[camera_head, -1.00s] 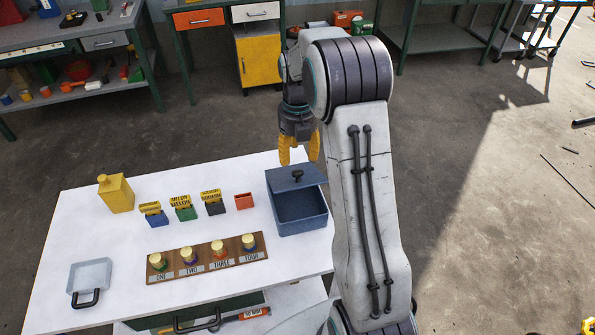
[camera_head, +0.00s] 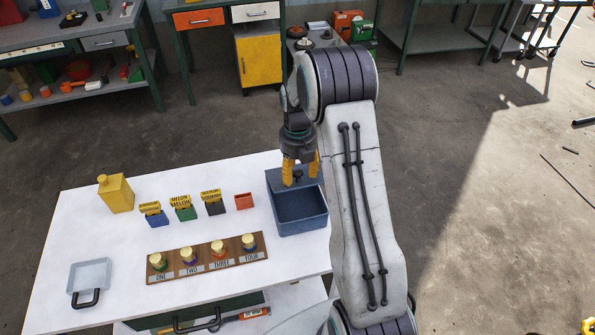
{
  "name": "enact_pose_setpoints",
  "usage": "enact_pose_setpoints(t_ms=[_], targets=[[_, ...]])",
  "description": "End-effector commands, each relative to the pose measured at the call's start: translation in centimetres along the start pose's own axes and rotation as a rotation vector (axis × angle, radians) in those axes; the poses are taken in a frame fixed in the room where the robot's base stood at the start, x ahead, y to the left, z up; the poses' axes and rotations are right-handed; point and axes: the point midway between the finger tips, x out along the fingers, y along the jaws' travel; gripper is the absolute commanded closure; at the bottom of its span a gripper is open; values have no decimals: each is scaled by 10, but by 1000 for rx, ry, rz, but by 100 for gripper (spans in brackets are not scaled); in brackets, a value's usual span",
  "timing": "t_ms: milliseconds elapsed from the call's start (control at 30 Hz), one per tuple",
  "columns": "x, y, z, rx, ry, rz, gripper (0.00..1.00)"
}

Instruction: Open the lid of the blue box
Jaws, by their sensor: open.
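The blue box (camera_head: 301,227) stands at the right end of the white table with its inside showing. Its blue lid (camera_head: 275,179) is at the box's back edge and appears raised off the opening, partly hidden by my gripper. The dark knob (camera_head: 297,181) on the lid shows low between the fingers. My gripper (camera_head: 301,171) points down over the lid with its two yellow fingers apart, one on each side of the knob's place. I cannot tell whether a finger touches the lid.
A yellow bottle (camera_head: 116,194) and a grey tray (camera_head: 90,275) stand further left. Bare table lies in front of the box.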

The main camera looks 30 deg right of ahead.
Motion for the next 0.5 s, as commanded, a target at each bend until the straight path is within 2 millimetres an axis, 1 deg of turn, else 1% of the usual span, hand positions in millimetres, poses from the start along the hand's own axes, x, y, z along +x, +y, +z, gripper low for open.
enact_pose_setpoints(t_ms=[133,400,500], targets=[[3,0,0,0,-1,0,46],[3,0,0,0,-1,0,46],[3,0,0,1,-1,0,55]])
